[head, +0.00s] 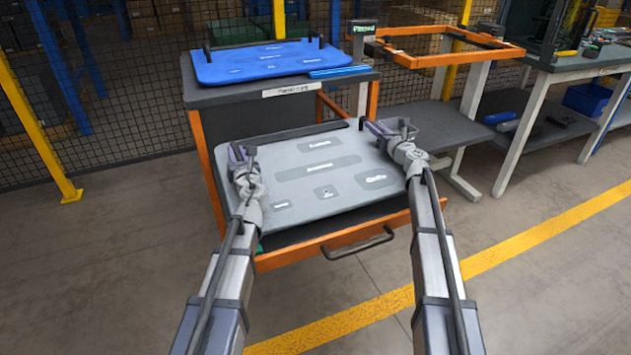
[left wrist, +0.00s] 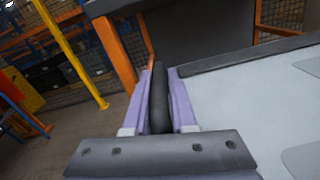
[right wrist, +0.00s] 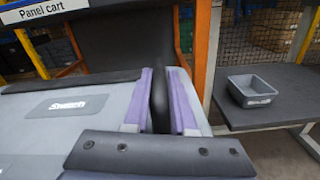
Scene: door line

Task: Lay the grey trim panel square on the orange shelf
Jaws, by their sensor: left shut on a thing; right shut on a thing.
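The grey trim panel (head: 318,172), with darker labelled patches, lies roughly level over the orange-fronted pull-out shelf (head: 335,243) of the cart. Dark shelf surface shows in front of its near edge; I cannot tell whether the panel touches the shelf. My left gripper (head: 238,153) is shut on a dark upright handle at the panel's left side, seen in the left wrist view (left wrist: 160,98). My right gripper (head: 378,129) is shut on a similar handle at the right side, seen in the right wrist view (right wrist: 160,100).
A blue panel (head: 265,62) lies on the cart top behind. A black handle (head: 358,244) sticks out of the shelf front. Floor is clear in front and left.

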